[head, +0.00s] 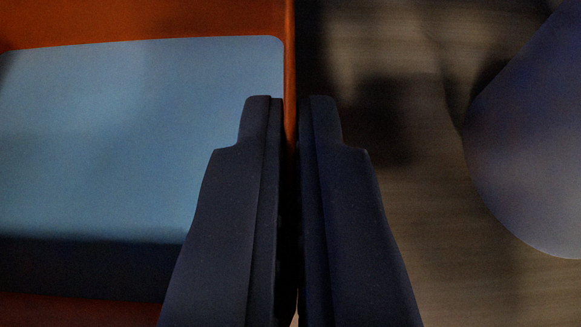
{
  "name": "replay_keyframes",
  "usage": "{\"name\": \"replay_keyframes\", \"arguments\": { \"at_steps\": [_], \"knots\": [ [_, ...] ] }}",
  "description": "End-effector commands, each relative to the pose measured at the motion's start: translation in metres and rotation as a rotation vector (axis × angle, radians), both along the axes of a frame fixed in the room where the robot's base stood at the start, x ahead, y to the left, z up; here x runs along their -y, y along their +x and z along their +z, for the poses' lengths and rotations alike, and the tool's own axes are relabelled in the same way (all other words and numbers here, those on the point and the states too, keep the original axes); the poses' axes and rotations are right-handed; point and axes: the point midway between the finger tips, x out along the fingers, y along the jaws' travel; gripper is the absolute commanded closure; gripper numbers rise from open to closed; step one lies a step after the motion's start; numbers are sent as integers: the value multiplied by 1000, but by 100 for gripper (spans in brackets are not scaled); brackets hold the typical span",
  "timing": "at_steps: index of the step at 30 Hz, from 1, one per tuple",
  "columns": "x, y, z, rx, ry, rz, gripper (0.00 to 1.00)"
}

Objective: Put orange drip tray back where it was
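The orange drip tray (140,20) fills the left side of the head view, with its right wall running up the middle. A flat light blue panel with a rounded corner (120,130) lies within it. My gripper (291,120) has one dark finger on the inner side of the right wall and the other on the outer side. The fingers are close together with the thin wall between them, and they look shut on it. The fingers hide the nearer part of this wall. The tray's left end is out of view.
A brown, wood-like surface (420,230) lies to the right of the tray, with dark shadow next to the wall. A large rounded blue-purple object (535,140) stands at the right edge. A strip of the surface between it and the tray is clear.

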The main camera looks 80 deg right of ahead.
Motion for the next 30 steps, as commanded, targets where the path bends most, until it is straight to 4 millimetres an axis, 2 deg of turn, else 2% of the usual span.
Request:
{"name": "replay_keyframes", "arguments": {
  "at_steps": [8, 9, 11, 12, 22, 26, 30],
  "knots": [
    [0, 0, 0, 1, -1, 0, 100],
    [0, 0, -1, 0, 0, 0, 95],
    [0, 0, -1, 0, 0, 0, 78],
    [0, 0, -1, 0, 0, 0, 76],
    [0, 0, 1, 0, 0, 0, 76],
    [-14, 0, 9, -2, 1, 3, 76],
    [-37, -2, 22, -2, 2, 5, 76]
  ]
}}
